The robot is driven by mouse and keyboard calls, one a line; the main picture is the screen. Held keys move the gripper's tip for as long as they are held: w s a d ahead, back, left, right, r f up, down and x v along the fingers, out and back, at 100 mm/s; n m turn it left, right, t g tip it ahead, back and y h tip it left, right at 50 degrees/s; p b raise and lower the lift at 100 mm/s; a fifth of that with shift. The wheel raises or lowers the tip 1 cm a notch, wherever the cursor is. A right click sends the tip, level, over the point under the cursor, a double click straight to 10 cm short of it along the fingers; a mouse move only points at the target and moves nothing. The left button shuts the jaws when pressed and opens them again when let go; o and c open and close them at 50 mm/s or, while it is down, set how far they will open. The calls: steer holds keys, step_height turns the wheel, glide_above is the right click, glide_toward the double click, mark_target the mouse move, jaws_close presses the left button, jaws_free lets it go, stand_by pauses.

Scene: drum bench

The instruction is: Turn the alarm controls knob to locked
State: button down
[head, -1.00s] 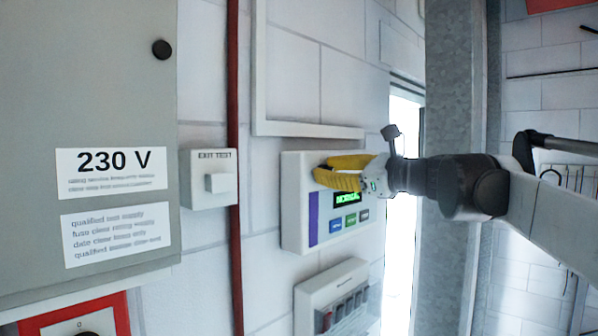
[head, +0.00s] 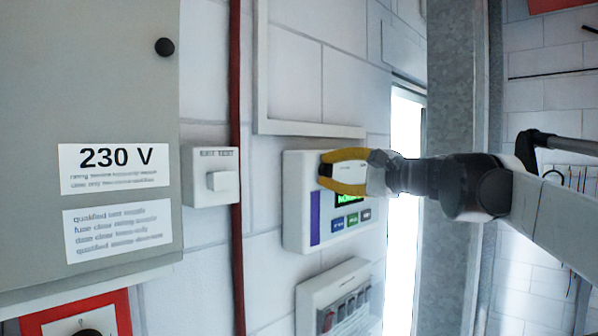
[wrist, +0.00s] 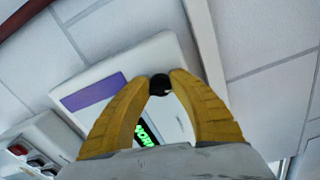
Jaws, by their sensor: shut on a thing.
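The alarm controls panel is a white box (head: 297,200) on the wall, with a purple stripe, a green lit display (head: 347,197) and several coloured buttons below it. My gripper (head: 326,169) has yellow fingers and reaches the panel's upper part from the right. In the wrist view, the fingertips of my gripper (wrist: 160,80) are closed on a small black knob (wrist: 160,85), one on each side. The knob's pointer and markings cannot be made out.
A white exit test switch box (head: 211,190) and a red vertical pipe (head: 236,120) are left of the panel. A grey 230 V cabinet (head: 90,110) stands further left. Another white box with several switches (head: 325,287) is below. A metal column (head: 452,60) is at right.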

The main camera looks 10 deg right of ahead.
steer(key=shift+n, duration=0.8)
steer(key=c, duration=1.2)
jaws_free()
steer(key=shift+o, duration=0.2)
steer(key=v, duration=1.2)
steer(key=shift+a, duration=0.1)
